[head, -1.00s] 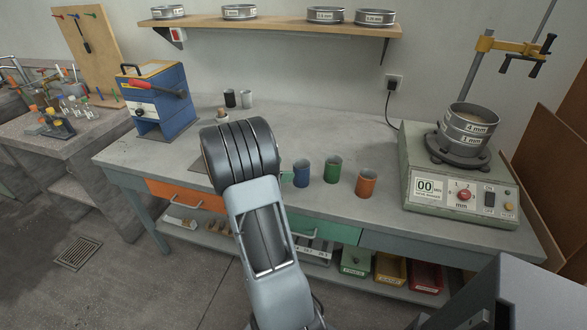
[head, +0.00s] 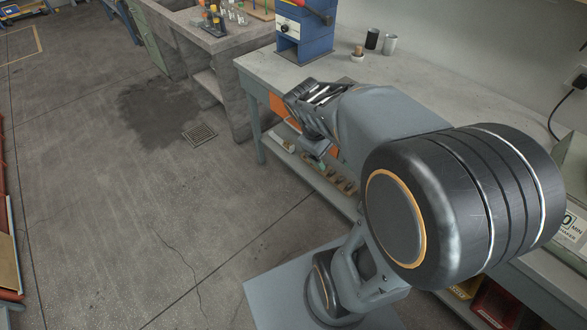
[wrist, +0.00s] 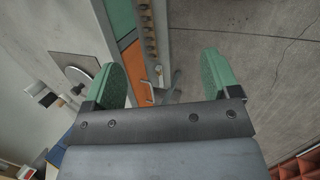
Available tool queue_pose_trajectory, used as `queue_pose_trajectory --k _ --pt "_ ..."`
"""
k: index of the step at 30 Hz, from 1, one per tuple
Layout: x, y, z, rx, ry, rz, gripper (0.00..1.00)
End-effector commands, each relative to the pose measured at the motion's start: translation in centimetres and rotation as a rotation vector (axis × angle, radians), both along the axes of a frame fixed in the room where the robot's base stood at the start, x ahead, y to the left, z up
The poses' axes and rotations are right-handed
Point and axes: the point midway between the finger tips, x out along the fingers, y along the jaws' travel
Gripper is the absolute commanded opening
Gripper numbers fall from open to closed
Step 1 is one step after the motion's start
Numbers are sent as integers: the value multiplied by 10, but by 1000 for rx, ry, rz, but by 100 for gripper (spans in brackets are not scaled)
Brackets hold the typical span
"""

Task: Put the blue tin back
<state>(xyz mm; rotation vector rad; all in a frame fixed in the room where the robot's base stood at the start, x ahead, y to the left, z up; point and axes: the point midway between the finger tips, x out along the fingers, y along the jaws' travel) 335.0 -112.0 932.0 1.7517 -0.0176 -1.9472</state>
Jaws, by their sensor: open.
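The blue tin cannot be made out in either current view. The part of the bench where coloured tins stood is behind my arm in the head view or out of frame. My gripper (wrist: 164,78) is open in the wrist view, with its two green fingers wide apart and nothing between them. It points down past the bench's front edge, over the orange drawer (wrist: 131,62) and its handle.
The bench (head: 300,75) carries a blue machine (head: 303,32), a dark cup (head: 372,39), a grey cup (head: 390,44) and a small pot (head: 357,55). Open floor (head: 90,210) with a drain grate (head: 199,134) lies left.

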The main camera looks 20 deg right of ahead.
Motion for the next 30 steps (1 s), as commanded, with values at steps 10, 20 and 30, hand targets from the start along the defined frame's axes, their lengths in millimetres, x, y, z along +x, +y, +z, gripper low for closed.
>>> queue_pose_trajectory --k 10,20,30 --pt "-28 107 10 394 -341 -284 82" --pt "-30 114 10 434 -362 -316 82" --pt "-31 114 52 436 -379 -305 82"
